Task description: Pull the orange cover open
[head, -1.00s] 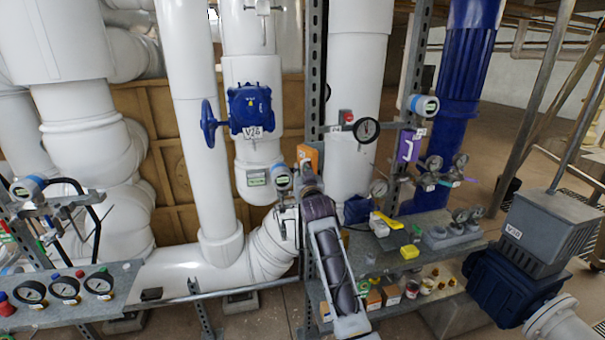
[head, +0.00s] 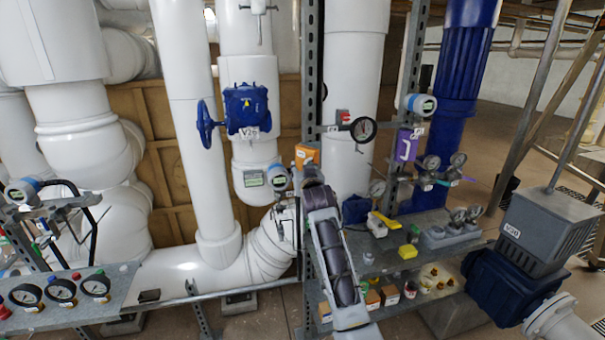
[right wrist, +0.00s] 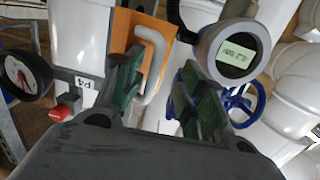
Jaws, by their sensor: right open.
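The orange cover (head: 306,154) is a small box-like piece on the metal post, partly hidden by my right gripper in the head view. In the right wrist view the orange cover (right wrist: 126,32) shows as a panel with a pale curved handle (right wrist: 158,55). My right gripper (head: 311,176) is just in front of and below the cover. In the right wrist view its two green-padded fingers (right wrist: 162,68) are apart, with the handle showing between them, close to the left finger. I cannot tell whether they touch. My left gripper is not in view.
A round transmitter with a green display (right wrist: 237,50) is close beside the right finger. A dial gauge (head: 363,129) and red button (head: 343,116) are right of the post. A blue valve (head: 247,108) stands to the left. Shelves with small items (head: 408,251) are at lower right.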

